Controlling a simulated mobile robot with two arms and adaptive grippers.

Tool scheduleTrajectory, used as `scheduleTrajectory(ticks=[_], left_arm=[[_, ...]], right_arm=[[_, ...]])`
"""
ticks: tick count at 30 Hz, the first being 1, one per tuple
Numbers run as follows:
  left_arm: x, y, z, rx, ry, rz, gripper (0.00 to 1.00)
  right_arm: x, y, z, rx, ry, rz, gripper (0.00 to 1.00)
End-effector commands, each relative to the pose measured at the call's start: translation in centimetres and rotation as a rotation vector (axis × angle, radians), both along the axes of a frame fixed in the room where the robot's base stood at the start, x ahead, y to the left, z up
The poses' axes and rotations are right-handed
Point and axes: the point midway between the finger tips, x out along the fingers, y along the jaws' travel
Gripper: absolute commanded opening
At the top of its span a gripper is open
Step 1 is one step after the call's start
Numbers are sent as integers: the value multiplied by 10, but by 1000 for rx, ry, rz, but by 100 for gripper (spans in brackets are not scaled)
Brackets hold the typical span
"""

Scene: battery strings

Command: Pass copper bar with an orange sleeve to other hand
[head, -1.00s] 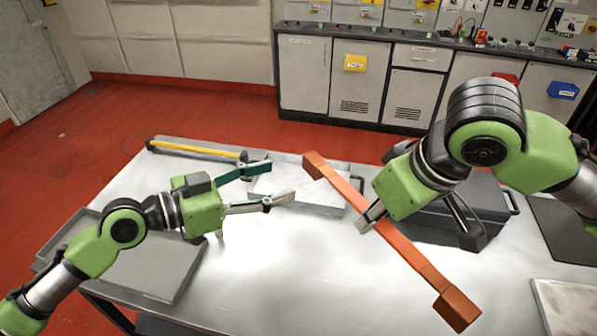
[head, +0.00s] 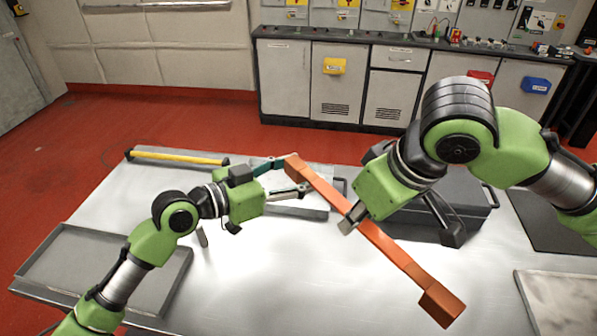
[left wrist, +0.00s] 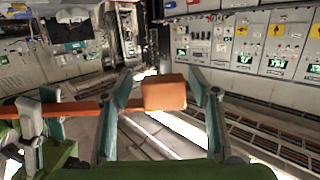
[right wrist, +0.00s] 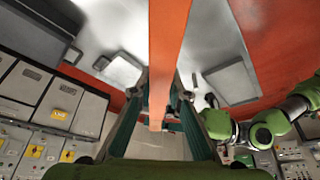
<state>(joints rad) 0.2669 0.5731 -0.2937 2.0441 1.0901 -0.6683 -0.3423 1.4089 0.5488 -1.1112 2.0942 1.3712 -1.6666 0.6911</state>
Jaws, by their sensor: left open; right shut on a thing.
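The copper bar with an orange sleeve (head: 389,243) hangs slantwise above the table, a thicker block at each end. My right gripper (head: 349,224) is shut on its middle part. In the right wrist view the bar (right wrist: 168,50) runs between that gripper's fingers. My left gripper (head: 290,176) is open at the bar's far-left end. In the left wrist view the bar's end block (left wrist: 164,93) shows between the open fingers of my left gripper (left wrist: 160,88), with small gaps at its sides. My right gripper (left wrist: 32,125) also shows there at the left.
A grey tray (head: 180,287) lies at the table's left. A yellow bar (head: 180,158) lies along the back edge. A dark grey case (head: 470,200) stands behind my right gripper. A flat pale plate (head: 570,300) lies at the front right. The table's front middle is clear.

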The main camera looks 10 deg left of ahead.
Motion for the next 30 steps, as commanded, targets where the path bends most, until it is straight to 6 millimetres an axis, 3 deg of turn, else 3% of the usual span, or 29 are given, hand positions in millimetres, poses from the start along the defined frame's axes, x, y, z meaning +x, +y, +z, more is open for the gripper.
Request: scheduleTrajectory(ticks=[2, 6, 8, 9, 10, 12, 23, 30], left_arm=[[0, 0, 0, 0, 0, 0, 55], [0, 0, 0, -1, -1, 0, 19], [-1, 0, 1, -1, -1, -1, 3], [-1, -1, 1, -1, 0, -2, 0], [-1, -1, 4, -10, -3, -2, 0], [-1, -1, 4, -10, -3, -2, 0], [0, 0, 3, -9, -2, 0, 0], [0, 0, 3, -9, -2, 1, 0]], right_arm=[[1, 1, 2, 3, -4, 0, 0], [1, 1, 2, 3, -4, 0, 0], [1, 1, 2, 3, -4, 0, 0], [1, 1, 2, 4, -5, 0, 0], [1, 1, 2, 4, -5, 0, 19], [1, 1, 2, 4, -4, 0, 36], [0, 0, 2, 1, -1, 0, 36], [-6, -7, 27, 2, -5, -1, 36]])
